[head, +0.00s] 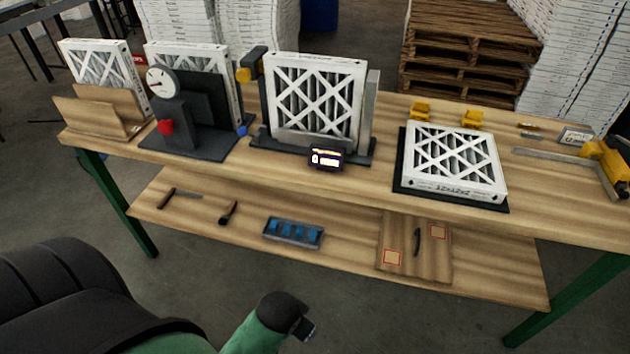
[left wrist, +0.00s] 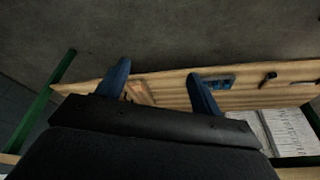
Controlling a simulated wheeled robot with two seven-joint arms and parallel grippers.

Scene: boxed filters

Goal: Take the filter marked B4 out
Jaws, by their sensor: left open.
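Several white-framed pleated filters are on the bench; I cannot read B4 on any. One filter (head: 95,62) stands at the far left behind wooden boards. Another filter (head: 218,75) stands behind a dial gauge. A third filter (head: 315,95) stands upright in a dark fixture (head: 262,138). One more filter (head: 455,160) lies flat on a black mat (head: 402,190), with print on its front edge. My left gripper (left wrist: 159,70) shows in the left wrist view with its two blue fingers apart and nothing between them. My right gripper is not seen.
The dial gauge (head: 162,82) and a small lit display (head: 325,158) stand on the bench (head: 540,190). Yellow clips (head: 421,109) and a yellow-ended clamp (head: 605,160) are at the right. The lower shelf (head: 345,250) holds tools and a blue-celled tray (head: 293,232).

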